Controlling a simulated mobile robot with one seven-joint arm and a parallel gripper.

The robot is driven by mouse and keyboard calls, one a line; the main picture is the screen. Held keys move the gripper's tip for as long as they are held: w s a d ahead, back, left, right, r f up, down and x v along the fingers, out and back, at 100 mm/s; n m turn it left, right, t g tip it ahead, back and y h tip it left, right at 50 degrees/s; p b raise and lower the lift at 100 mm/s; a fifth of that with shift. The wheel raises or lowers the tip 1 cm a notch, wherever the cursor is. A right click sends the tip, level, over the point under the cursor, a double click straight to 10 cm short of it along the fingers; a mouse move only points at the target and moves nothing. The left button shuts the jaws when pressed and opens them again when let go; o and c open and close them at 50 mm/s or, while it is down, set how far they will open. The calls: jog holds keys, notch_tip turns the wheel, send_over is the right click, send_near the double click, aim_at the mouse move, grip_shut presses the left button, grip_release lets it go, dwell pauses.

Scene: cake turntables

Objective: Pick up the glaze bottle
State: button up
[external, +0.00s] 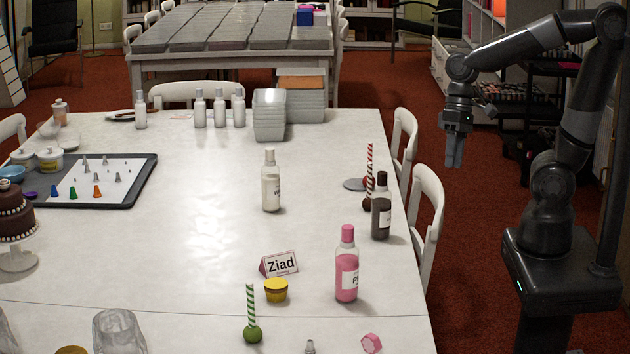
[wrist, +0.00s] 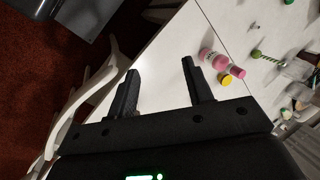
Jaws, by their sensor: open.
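Three capped bottles stand upright on the right part of the white table: a pink bottle (external: 347,276) with a pink cap, a white bottle (external: 270,185) and a dark brown bottle (external: 381,212). Their labels are only partly readable, so I cannot tell which is the glaze bottle. The pink bottle (wrist: 207,55) also shows in the wrist view, right of the fingers. My gripper (external: 453,152) hangs beyond the table's right edge, above the red floor, apart from every bottle. Its two fingers (wrist: 159,72) are open with nothing between them.
A red striped stick (external: 369,165) rises behind the brown bottle. White chairs (external: 427,210) line the right edge. The table's middle is clear.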

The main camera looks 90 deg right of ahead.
notch_tip(320, 180, down, 4)
jog(key=w+d+m+y, duration=0.3)
jog(key=m+y, duration=0.2)
jog(key=m, duration=0.1)
jog(key=m+t+y, duration=0.1)
jog(key=m+t, duration=1.3)
jog(key=m, duration=0.4)
send_near(378, 186)
jog(key=x, duration=0.6)
jog(key=r+x, duration=0.1)
jog(key=x, duration=0.3)
jog(key=shift+c, duration=0.2)
grip_shut()
